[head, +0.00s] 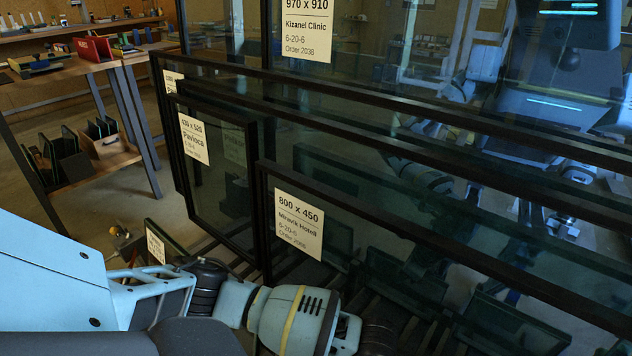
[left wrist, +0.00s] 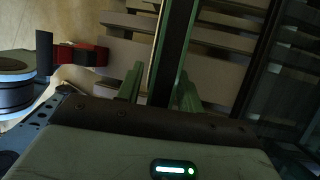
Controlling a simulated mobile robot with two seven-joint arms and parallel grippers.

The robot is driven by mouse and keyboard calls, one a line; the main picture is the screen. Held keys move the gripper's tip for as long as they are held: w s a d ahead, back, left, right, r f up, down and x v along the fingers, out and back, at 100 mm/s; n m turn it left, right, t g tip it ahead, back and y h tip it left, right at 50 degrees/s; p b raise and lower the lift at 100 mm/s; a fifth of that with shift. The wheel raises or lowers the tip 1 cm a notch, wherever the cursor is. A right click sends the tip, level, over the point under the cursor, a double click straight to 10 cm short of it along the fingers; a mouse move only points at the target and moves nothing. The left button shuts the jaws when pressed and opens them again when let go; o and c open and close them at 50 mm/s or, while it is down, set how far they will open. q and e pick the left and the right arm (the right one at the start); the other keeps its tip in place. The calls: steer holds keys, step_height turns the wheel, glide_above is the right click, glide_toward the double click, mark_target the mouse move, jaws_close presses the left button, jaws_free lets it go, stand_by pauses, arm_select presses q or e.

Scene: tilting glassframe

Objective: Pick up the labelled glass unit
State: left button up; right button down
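Several dark-framed glass units with white labels stand on edge in the head view. The front one reads 800 x 450, Miravik Hotell (head: 264,215). A smaller one (head: 248,195) behind it to the left reads Pavloca. A small labelled piece (head: 155,243) sits low at left, partly hidden by my arm. In the left wrist view my left gripper (left wrist: 160,92) has its two green fingers on either side of a dark upright strip (left wrist: 174,50), seemingly a unit's edge. Whether the fingers press on it I cannot tell. My left gripper is hidden in the head view; my right gripper is not seen.
A larger unit labelled Kizanel Clinic (head: 268,40) stands at the back. The glass reflects my body. Pale slats (left wrist: 215,40) lie behind the strip.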

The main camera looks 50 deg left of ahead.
arm_select(q)
jaws_close()
stand_by(1.2)
